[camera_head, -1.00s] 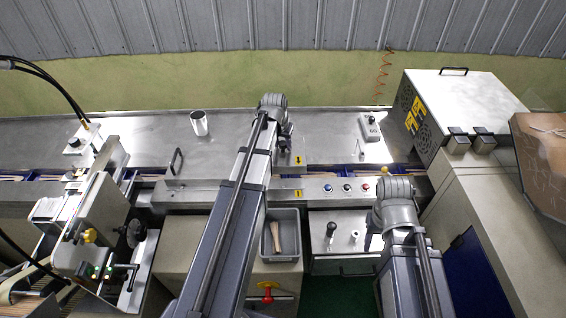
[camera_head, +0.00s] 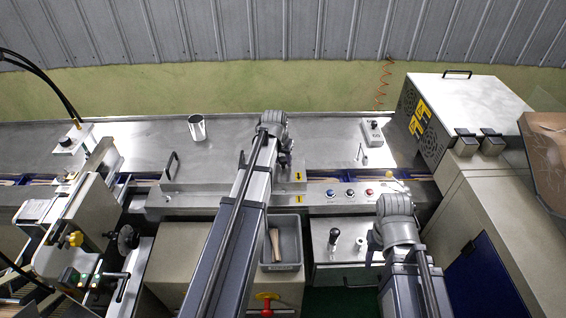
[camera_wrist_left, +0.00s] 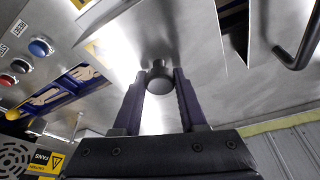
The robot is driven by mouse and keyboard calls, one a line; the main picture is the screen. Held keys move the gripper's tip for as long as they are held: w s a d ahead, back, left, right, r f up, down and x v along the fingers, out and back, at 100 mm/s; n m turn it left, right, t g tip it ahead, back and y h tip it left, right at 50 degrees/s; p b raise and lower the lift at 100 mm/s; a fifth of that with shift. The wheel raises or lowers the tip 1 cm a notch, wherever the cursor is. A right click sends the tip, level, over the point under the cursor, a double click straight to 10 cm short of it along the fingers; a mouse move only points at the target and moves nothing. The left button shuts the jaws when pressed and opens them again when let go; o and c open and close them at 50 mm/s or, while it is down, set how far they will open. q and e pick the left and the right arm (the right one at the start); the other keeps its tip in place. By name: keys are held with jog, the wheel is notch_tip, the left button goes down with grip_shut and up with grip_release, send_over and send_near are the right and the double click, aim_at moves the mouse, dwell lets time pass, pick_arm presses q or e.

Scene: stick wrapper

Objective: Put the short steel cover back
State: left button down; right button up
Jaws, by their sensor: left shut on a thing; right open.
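The short steel cover (camera_head: 298,164) lies over the stick channel at the middle of the line, partly hidden by my left arm. Its yellow arrow label is right behind the front rail's yellow arrow label (camera_head: 299,199), roughly lined up sideways with a small space between. In the left wrist view my left gripper (camera_wrist_left: 160,75) is shut on the cover's round steel knob (camera_wrist_left: 159,82). In the head view my left gripper (camera_head: 284,161) is mostly hidden under its wrist. My right gripper (camera_head: 372,246) is open and empty above the small steel cabinet top.
A longer cover with a black handle (camera_head: 173,163) stands to the left. The channel (camera_head: 345,179) is uncovered to the right. A steel cup (camera_head: 197,127) and a grey box (camera_head: 373,132) stand behind. A grey bin (camera_head: 300,240) with sticks and push buttons (camera_head: 350,193) are in front.

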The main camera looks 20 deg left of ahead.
aim_at(279, 174)
pick_arm(q)
jog(key=shift+c, duration=2.3)
grip_release()
jog(key=p+v, duration=1.1)
jog(key=v, duration=0.1)
jog(key=shift+s, duration=0.1)
jog(key=s+d+m+g, duration=0.2)
jog(key=s+d, duration=0.8)
jog(key=d, duration=0.3)
jog(key=s+d+m+g+y, duration=0.1)
jog(key=s+d+m, duration=0.1)
jog(key=s+d, duration=0.8)
jog(key=d, duration=0.3)
jog(key=shift+f+g, duration=0.4)
